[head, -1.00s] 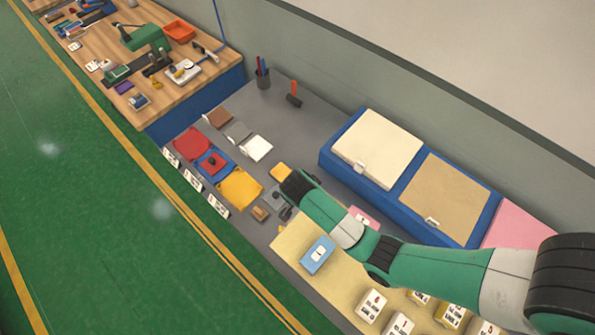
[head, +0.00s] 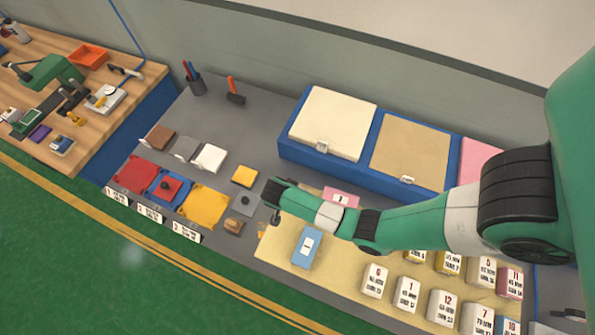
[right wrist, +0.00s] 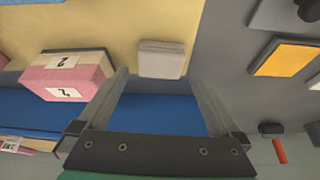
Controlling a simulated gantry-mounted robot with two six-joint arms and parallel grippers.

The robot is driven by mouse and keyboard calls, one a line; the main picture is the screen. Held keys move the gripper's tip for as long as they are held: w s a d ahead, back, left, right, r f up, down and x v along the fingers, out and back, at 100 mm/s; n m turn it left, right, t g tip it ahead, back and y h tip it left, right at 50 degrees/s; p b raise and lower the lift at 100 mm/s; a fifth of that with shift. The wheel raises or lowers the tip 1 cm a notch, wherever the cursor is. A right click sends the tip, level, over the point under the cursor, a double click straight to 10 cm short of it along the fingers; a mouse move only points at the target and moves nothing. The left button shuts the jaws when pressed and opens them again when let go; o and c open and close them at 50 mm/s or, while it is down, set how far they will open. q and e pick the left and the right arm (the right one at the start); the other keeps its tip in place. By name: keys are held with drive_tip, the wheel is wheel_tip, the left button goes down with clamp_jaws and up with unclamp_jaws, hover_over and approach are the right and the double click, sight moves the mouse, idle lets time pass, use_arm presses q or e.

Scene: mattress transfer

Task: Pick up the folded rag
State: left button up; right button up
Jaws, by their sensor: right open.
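A small beige-grey folded cloth (right wrist: 161,60), which looks like the folded rag, lies on the pale yellow mat (right wrist: 150,20) near its edge in the right wrist view. My right gripper (right wrist: 160,88) is open and empty, its two fingers pointing towards the cloth. The cloth lies ahead of the gap between the fingers. In the head view my right arm ends at its dark wrist (head: 275,193) near the left end of the mat (head: 275,245), and the cloth cannot be made out there. My left gripper is not in view.
A pink box (right wrist: 68,75) stands left of the cloth. A blue tray (head: 295,158) with cream and tan pads is behind the arm. A light blue box (head: 307,247) and several numbered boxes stand on the mat. A yellow block (head: 244,175) is left of my wrist.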

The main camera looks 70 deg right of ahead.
drive_tip(key=b+x, duration=0.2)
drive_tip(key=x, duration=0.3)
drive_tip(key=shift+d, duration=0.1)
drive_tip(key=c, duration=1.1)
drive_tip(key=shift+r, duration=0.45)
wheel_tip(320, 180, up, 3)
drive_tip(key=shift+f+p, duration=0.1)
drive_tip(key=shift+p, duration=0.85)
drive_tip(key=s+a+r+p, duration=0.1)
drive_tip(key=s+a+r, duration=0.1)
drive_tip(key=s+r, duration=0.1)
drive_tip(key=s+a+r+p, duration=0.2)
drive_tip(key=s+r, duration=0.1)
drive_tip(key=s, duration=0.2)
drive_tip(key=s+a+r+p, duration=0.2)
drive_tip(key=s+r, duration=0.1)
drive_tip(key=s, duration=0.1)
drive_tip(key=shift+s+a+r, duration=0.15)
drive_tip(key=shift+a, duration=0.15)
